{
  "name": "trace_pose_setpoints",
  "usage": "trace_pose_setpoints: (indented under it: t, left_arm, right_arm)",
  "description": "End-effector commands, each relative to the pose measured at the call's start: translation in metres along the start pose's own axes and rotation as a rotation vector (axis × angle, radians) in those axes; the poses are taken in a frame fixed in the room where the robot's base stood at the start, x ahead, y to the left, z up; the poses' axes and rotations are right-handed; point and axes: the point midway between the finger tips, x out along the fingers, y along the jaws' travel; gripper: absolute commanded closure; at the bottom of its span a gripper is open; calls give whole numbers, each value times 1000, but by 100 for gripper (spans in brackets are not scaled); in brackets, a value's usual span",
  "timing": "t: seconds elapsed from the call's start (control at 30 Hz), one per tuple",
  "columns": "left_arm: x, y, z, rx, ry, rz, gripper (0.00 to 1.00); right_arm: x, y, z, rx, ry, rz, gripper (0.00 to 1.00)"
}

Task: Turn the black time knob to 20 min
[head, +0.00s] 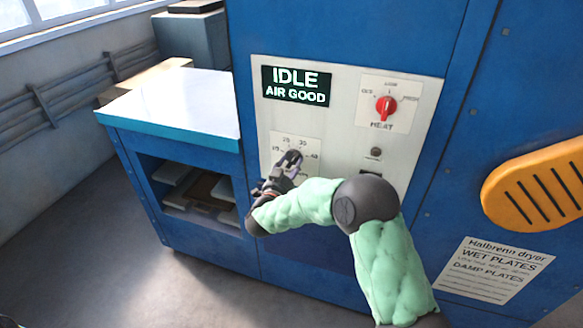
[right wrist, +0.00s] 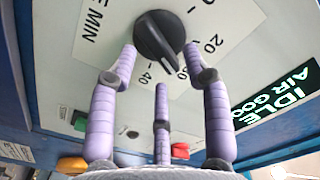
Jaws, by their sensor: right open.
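The black time knob (right wrist: 158,36) sits on its white dial plate (right wrist: 100,40), with numbers around it, on the dryer's front panel. In the right wrist view the lower end of its ridge points near the 30 mark; the 20 mark lies farther to the right. My right gripper (right wrist: 161,52) is open, with purple fingertips on either side of the knob; whether they touch it I cannot tell. In the head view, the right gripper (head: 283,170) partly covers the knob (head: 292,156) and dial.
The display (head: 296,86) reads IDLE, AIR GOOD. A red heat knob (head: 386,107) is at upper right of the panel, with a small dark button (head: 375,153) below. A white-topped counter (head: 180,105) stands to the left, and an orange slotted handle (head: 535,183) to the right.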

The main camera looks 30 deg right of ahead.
Motion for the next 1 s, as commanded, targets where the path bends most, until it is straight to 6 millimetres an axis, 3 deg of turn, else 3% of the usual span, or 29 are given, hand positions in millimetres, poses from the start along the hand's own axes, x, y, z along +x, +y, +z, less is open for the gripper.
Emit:
trace_pose_setpoints:
  t: [0.2,0.47,0.67,1.0]
  left_arm:
    - [3,-1,0,0,0,0,51]
    - [3,-1,0,0,0,0,51]
    - [3,-1,0,0,0,0,51]
    - [-1,0,0,0,0,0,51]
  right_arm:
    - [14,0,1,-1,-1,0,51]
    - [15,0,0,-1,-1,0,51]
    - [15,0,0,-1,-1,0,100]
    - [15,0,-1,-23,-1,0,100]
